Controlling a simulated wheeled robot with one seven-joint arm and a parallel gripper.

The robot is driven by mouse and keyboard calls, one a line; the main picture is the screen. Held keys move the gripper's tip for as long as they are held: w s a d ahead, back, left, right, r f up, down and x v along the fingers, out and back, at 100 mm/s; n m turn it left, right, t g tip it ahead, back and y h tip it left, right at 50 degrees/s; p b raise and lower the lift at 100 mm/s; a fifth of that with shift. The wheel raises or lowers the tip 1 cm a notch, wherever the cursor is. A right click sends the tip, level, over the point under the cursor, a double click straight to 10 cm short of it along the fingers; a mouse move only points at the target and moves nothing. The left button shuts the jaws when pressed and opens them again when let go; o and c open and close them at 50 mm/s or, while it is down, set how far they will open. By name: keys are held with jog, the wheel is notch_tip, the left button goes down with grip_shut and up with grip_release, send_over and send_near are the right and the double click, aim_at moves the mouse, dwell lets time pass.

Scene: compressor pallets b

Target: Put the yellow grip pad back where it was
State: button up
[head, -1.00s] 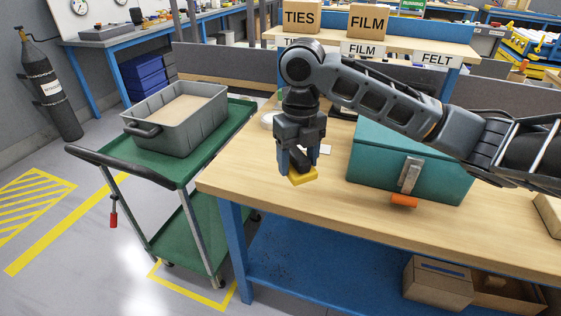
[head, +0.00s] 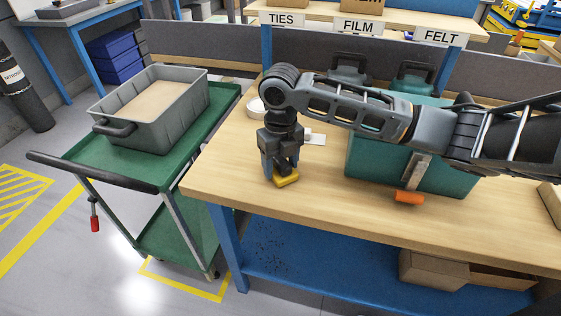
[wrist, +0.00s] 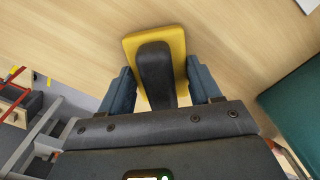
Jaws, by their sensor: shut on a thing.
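The yellow grip pad (head: 287,180) has a yellow base and a black handle on top. It is at my gripper's fingertips, low at the wooden workbench top (head: 225,180), near its left front part. I cannot tell whether it touches the wood. My gripper (head: 281,170) points down and is shut on the pad. In the wrist view the pad (wrist: 178,40) shows beyond the black handle (wrist: 155,75), which sits between the two fingers (wrist: 157,90).
A green cart (head: 190,125) with a grey bin (head: 150,130) stands left of the bench. Bare wood lies around the pad.

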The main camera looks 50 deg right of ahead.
aim_at(280, 159)
jog(key=shift+f, duration=0.15)
jog(key=o, duration=1.1)
notch_tip(280, 159, up, 12)
jog(key=b, duration=0.1)
jog(key=shift+r, duration=0.2)
